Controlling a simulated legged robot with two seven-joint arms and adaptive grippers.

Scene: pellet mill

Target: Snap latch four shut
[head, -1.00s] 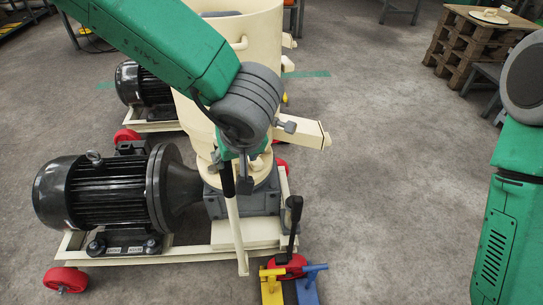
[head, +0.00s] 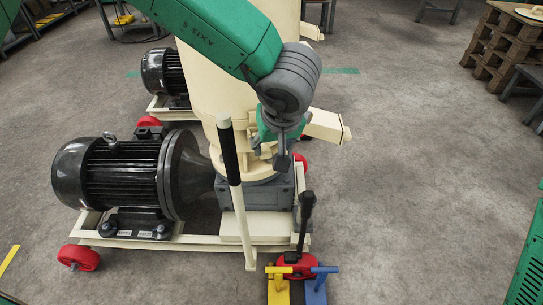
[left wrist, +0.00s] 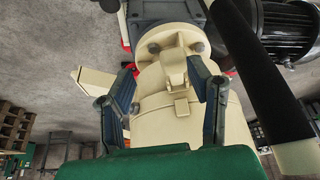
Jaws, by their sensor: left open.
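The cream pellet mill (head: 215,75) stands on its frame. In the left wrist view, a cream latch (left wrist: 174,72) sits at the flange joint of the mill body, between the fingers of my left gripper (left wrist: 165,90). The fingers are apart, one on each side of it, and I see no clear contact. I cannot tell the latch's number or whether it is fully closed. In the head view my left gripper (head: 280,145) is close against the mill's lower body and partly hides the latch area. My right gripper is out of view.
An upright cream bar with a black grip (head: 230,150) stands just left of my left gripper; its grip also shows in the left wrist view (left wrist: 255,55). A black motor (head: 120,175) is at left. A red jack (head: 297,265) with a lever is in front. Open floor lies right.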

